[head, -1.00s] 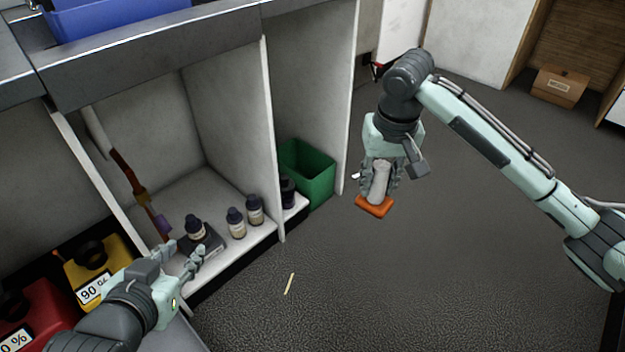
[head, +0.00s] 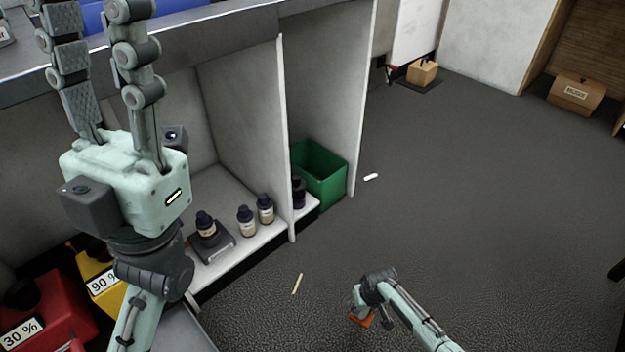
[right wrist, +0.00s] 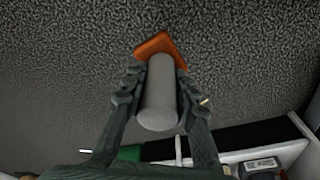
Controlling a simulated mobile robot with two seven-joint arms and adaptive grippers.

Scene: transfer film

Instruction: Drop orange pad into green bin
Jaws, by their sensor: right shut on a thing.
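The orange pad (head: 361,318) has a pale grey cylindrical handle. In the right wrist view the pad (right wrist: 160,45) lies beyond my fingertips. My right gripper (head: 365,306) is shut on the handle (right wrist: 160,95), with one finger on each side. In the head view it is low over the open floor, in front of and right of the green bin (head: 325,181). The bin stands on the floor at the end of the cabinet. A bit of green (right wrist: 130,152) shows in the right wrist view. My left gripper (head: 92,40) is raised large at upper left, fingers apart and empty.
Small dark-capped bottles (head: 247,221) stand on the low shelf left of the bin, beside a cabinet divider (head: 284,140). Red (head: 45,310) and yellow (head: 98,280) containers are at lower left. A white piece (head: 371,177) and a thin stick (head: 297,283) lie on the floor.

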